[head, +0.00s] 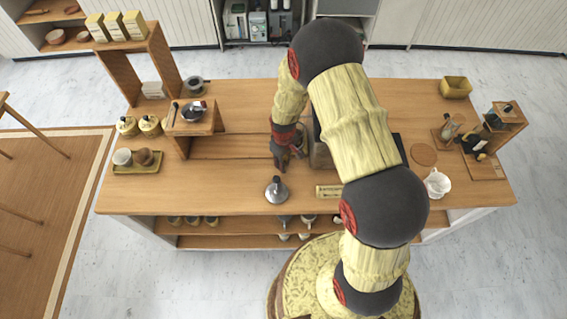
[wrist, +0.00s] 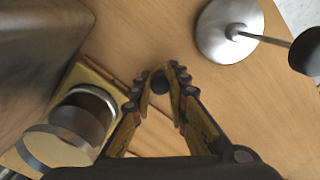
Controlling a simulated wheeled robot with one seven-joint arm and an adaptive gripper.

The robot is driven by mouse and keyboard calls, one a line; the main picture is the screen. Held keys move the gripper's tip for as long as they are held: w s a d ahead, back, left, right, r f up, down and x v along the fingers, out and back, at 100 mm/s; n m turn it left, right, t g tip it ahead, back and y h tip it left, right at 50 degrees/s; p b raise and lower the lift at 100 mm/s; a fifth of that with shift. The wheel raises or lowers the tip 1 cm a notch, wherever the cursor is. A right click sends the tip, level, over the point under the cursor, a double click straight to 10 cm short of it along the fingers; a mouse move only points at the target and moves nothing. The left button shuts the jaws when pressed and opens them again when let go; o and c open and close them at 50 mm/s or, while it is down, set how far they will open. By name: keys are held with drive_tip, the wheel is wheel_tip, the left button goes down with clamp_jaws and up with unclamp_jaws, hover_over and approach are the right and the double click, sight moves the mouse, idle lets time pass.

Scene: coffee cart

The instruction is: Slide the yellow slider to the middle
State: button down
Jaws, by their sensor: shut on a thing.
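My gripper (head: 279,163) is low over the wooden counter, left of the dark machine. In the wrist view its two yellow-and-black fingers (wrist: 160,84) come together on a small dark round knob (wrist: 160,86). The fingers hide most of what they hold. I cannot tell whether the knob belongs to the yellow slider, and I see no other clear yellow slider. A pale yellow plate with dark markings (head: 328,191) lies on the counter near its front edge, right of the gripper.
A metal tamper-like tool (head: 276,190) stands close in front of my gripper; its round base also shows in the wrist view (wrist: 215,32). A clear cylinder on a yellow base (wrist: 75,122) is close on the left there. The left-front counter (head: 200,185) is clear.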

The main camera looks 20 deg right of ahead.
drive_tip(key=shift+a, duration=0.1)
idle(0.4)
drive_tip(key=w+a+b, duration=0.1)
drive_tip(key=a, duration=0.4)
drive_tip(key=w+a+b, duration=0.1)
drive_tip(key=w+a, duration=0.1)
drive_tip(key=a, duration=0.4)
drive_tip(key=w+a+b, duration=0.1)
drive_tip(key=w+a, duration=0.1)
drive_tip(key=a, duration=0.4)
drive_tip(key=shift+w+b, duration=0.25)
drive_tip(key=shift+b, duration=0.05)
drive_tip(key=c, duration=1.7)
unclamp_jaws()
drive_tip(key=shift+c, duration=0.2)
wheel_tip(320, 180, up, 12)
